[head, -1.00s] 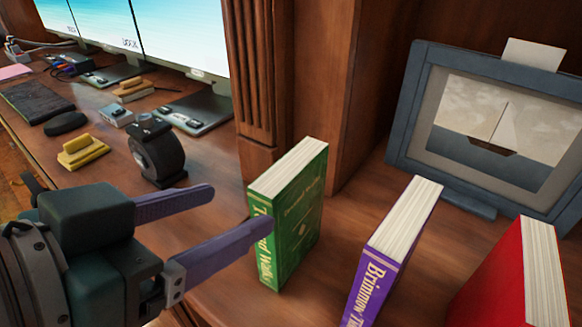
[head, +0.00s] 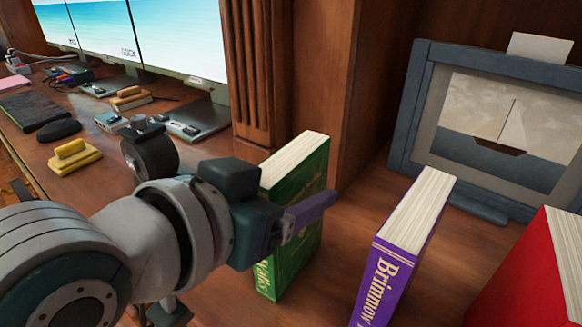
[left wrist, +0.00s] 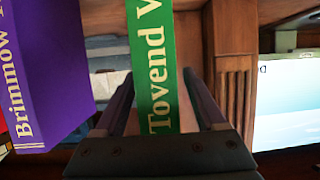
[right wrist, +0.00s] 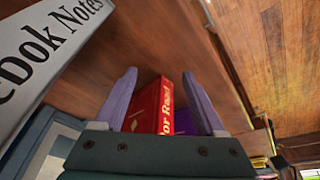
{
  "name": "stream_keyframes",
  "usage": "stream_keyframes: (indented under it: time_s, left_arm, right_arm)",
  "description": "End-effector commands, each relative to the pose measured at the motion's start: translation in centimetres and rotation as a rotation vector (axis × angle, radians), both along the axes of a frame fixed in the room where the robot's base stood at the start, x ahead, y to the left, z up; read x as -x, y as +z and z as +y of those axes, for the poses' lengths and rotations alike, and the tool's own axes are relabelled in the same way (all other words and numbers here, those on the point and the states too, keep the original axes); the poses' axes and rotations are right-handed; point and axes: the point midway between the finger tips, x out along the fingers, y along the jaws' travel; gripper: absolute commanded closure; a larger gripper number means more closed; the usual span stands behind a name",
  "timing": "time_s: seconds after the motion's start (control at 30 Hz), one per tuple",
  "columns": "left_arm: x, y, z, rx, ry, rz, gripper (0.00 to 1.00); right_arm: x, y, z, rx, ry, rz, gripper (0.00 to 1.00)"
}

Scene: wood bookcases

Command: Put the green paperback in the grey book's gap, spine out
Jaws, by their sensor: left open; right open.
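The green paperback (head: 312,172) stands upright on the wooden surface, spine toward my left arm. My left gripper (head: 308,210) is at the book, open, covering part of it in the head view. In the left wrist view, its fingers lie on either side of the green spine (left wrist: 156,70), apart from it as far as I can tell. My right gripper (right wrist: 160,82) is open and empty, with a red book (right wrist: 150,102) beyond its fingers. A grey book (right wrist: 45,45) with dark lettering shows at the upper left there. I cannot make out its gap.
A purple book (head: 405,240) and the red book, also in the head view (head: 535,270), stand to the right of the green one. A framed boat picture (head: 490,120) stands behind. A wooden post (head: 255,70) is close behind the green book. Desk items fill the left.

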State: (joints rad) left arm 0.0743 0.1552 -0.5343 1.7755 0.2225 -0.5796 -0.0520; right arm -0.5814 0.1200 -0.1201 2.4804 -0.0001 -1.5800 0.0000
Motion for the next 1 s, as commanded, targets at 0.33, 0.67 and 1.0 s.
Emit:
stream_keyframes:
  time_s: [0.33,0.67,1.0]
  left_arm:
    - [0.05,0.03,0.02,-0.001,0.000,0.001,0.50]
    - [0.06,0.02,0.03,-0.001,0.000,0.001,0.87]
    - [0.07,0.01,0.03,-0.001,0.000,0.001,1.00]
  right_arm:
    - [-0.02,0.06,0.00,0.000,0.000,-0.001,0.28]
    - [-0.03,0.06,-0.01,0.000,0.000,-0.001,0.28]
    - [-0.05,0.06,-0.01,0.001,0.000,-0.001,0.28]
